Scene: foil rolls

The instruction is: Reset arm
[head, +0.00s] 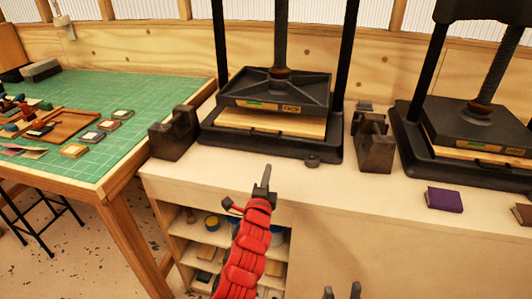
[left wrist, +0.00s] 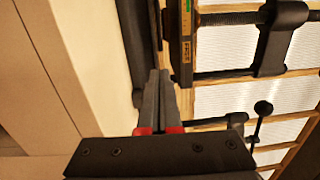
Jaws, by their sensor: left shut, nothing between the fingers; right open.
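My left gripper (head: 264,182) is shut and empty. In the head view its red-sleeved arm reaches up from the bottom, and the fingertips are over the front part of the pale counter (head: 215,185). In the left wrist view the two dark fingers of this gripper (left wrist: 159,75) lie together with nothing between them. My right gripper (head: 342,291) shows only as two dark fingertips at the bottom edge of the head view. They stand apart, with nothing visible between them.
A black screw press (head: 272,88) stands behind my left gripper, and another press (head: 470,122) is at the right. Dark metal blocks (head: 174,134) (head: 372,142) flank the first press. A purple book (head: 444,199) lies on the counter. A green-topped table (head: 150,95) with small items is at the left.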

